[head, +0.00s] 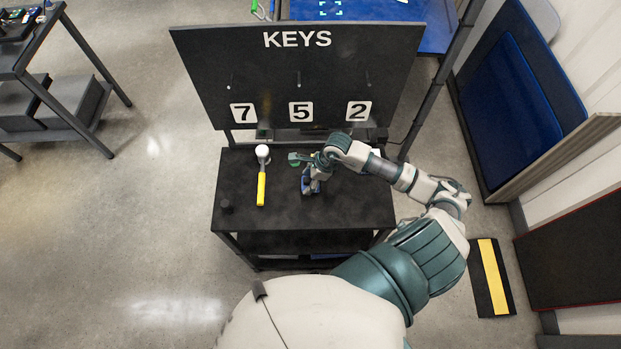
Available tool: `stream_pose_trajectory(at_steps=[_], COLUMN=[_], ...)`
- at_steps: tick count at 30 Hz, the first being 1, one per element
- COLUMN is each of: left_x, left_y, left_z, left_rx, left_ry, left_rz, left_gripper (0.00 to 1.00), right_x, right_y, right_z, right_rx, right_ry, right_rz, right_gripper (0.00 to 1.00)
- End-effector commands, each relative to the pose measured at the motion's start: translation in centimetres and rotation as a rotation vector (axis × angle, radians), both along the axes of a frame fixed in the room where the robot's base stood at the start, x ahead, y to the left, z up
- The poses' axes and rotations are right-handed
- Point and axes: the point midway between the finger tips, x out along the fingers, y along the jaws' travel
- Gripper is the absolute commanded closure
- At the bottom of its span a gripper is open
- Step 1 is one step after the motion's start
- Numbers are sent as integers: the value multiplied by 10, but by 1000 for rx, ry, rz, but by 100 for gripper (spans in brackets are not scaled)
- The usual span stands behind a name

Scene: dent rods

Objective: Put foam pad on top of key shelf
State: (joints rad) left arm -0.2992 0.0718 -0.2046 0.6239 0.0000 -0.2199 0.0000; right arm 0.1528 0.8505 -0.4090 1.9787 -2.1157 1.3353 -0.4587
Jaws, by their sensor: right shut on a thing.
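The key shelf (340,212) is a black stand with a flat top, below a black board lettered KEYS. My right gripper (309,184) is over the middle of the shelf's top, pointing down. It is shut on a small dark blue thing, mostly hidden by the fingers. I cannot tell whether this is the foam pad, or whether it touches the shelf. No other thing in view is clearly a foam pad. My left gripper is not in view.
A yellow-handled hammer (261,178) with a pale head lies left of the gripper. A small green thing (296,158) lies behind it, and a small black knob (226,206) is at the front left. The KEYS board (297,75) rises behind. The shelf's right front is clear.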

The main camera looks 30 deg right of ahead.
Motion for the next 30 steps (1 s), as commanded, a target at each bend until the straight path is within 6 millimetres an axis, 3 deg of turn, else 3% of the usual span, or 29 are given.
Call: stream_pose_trajectory(at_steps=[3, 9, 13, 18, 19, 22, 30], left_x=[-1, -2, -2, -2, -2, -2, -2], left_y=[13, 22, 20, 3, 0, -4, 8], left_z=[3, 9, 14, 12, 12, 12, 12], left_rx=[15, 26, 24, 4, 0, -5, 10], left_ry=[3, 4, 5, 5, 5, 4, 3], left_rz=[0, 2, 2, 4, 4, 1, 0], left_gripper=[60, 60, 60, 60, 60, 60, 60], right_x=[11, 11, 11, 12, 11, 11, 12], right_y=[-10, -16, -18, -15, -15, -13, -12], right_z=[-2, -20, -38, -40, -40, -40, -39], right_rx=[3, 10, 10, 6, 5, 3, 2], right_ry=[1, 6, 3, 2, 2, 3, 2], right_rz=[-1, -1, -1, 2, 2, 2, 1], right_gripper=[64, 64, 64, 64, 34, 11, 11])
